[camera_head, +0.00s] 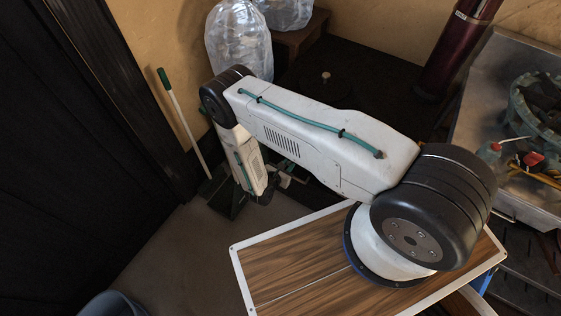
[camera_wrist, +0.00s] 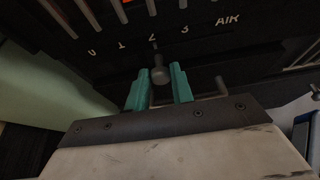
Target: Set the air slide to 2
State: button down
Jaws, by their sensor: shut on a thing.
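In the wrist view, the air slide's grey round knob (camera_wrist: 160,76) sits between the two teal fingers of my gripper (camera_wrist: 160,71), which is shut on it. The scale on the dark panel (camera_wrist: 270,50) reads 0, 1, 2, 3 and AIR. The knob lines up roughly under the 2 (camera_wrist: 154,42), whose mark is partly hard to read. In the head view my forearm reaches down at left of centre; the fingers and the slide cannot be made out there.
A grey bar (camera_wrist: 220,86) stands just right of the fingers. Slots with an orange glow (camera_wrist: 130,2) lie above the scale. A metal counter (camera_head: 490,95) is at right.

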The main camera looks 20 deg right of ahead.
jog(key=c, duration=1.2)
grip_release()
jog(key=v, duration=0.8)
jog(key=shift+d+r, duration=0.1)
